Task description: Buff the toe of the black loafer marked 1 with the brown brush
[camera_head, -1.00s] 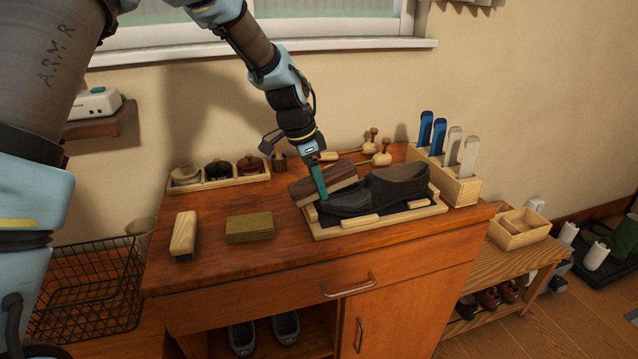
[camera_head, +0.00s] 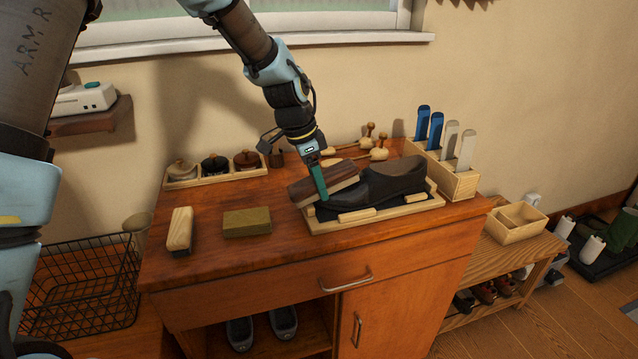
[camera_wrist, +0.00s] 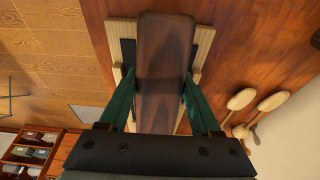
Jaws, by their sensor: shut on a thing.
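The black loafer (camera_head: 389,182) lies in a pale wooden tray (camera_head: 412,208) with a dark bottom, on the cabinet top, its toe toward the left. My gripper (camera_head: 319,180) is shut on the brown brush (camera_head: 340,173). The brush lies tilted over the toe end of the loafer and looks in contact with it, though the contact is hidden. In the wrist view the brush (camera_wrist: 165,75) fills the space between my green fingers and hides the loafer. I cannot make out a mark 1 on the loafer.
A tan brush (camera_head: 181,230) and an olive block (camera_head: 247,222) lie left of the tray. Lidded pots (camera_head: 214,165) stand in a holder behind. A wooden box with blue and white upright handles (camera_head: 458,181) stands close on the right. A wire basket (camera_head: 82,290) is left of the cabinet.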

